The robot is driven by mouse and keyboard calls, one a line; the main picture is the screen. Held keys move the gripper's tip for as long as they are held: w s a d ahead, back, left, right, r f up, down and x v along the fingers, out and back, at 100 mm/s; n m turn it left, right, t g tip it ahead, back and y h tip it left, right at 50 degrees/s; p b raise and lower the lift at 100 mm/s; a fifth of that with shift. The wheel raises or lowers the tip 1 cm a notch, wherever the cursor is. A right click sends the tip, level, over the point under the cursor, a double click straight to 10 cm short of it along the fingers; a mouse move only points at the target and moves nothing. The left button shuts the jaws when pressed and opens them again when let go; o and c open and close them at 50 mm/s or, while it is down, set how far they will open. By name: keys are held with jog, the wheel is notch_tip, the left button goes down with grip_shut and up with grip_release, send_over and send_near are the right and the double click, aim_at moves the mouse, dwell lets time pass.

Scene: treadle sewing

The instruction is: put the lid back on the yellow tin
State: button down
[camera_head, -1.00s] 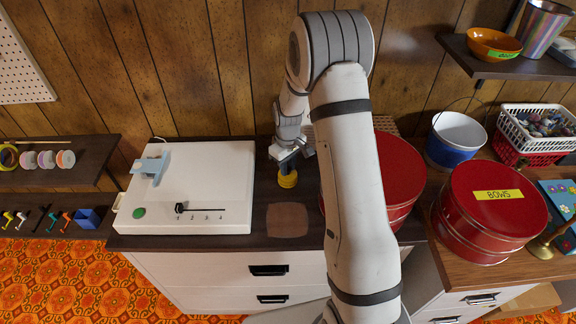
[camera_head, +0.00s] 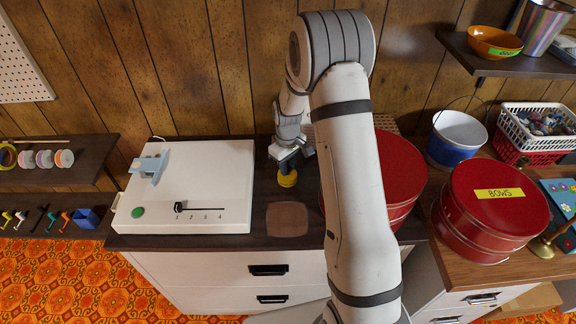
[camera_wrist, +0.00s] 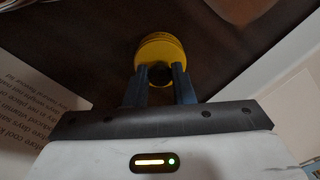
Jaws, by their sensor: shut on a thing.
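A small round yellow tin (camera_head: 287,181) stands on the dark counter, just right of the white box. My gripper (camera_head: 286,163) points down directly over it. In the wrist view the yellow rounded shape (camera_wrist: 160,46) lies just beyond my fingertips, and a dark round knob (camera_wrist: 159,74) sits between the fingers. My gripper (camera_wrist: 160,84) is shut on this knob, which seems to be the lid's. Lid and tin look stacked as one yellow shape; I cannot tell whether the lid sits fully down or level.
A white box (camera_head: 187,190) with a slider and green button stands close on the left. A large red tin (camera_head: 400,175) stands on the right, partly behind my arm. A brown square patch (camera_head: 287,219) lies on clear counter in front.

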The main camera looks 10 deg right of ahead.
jog(key=c, duration=0.7)
grip_release()
jog(key=shift+r, duration=0.1)
jog(key=shift+r+p, duration=1.9)
jog(key=shift+r, duration=1.5)
jog(key=shift+c, duration=0.3)
grip_shut()
jog(key=shift+f, duration=0.2)
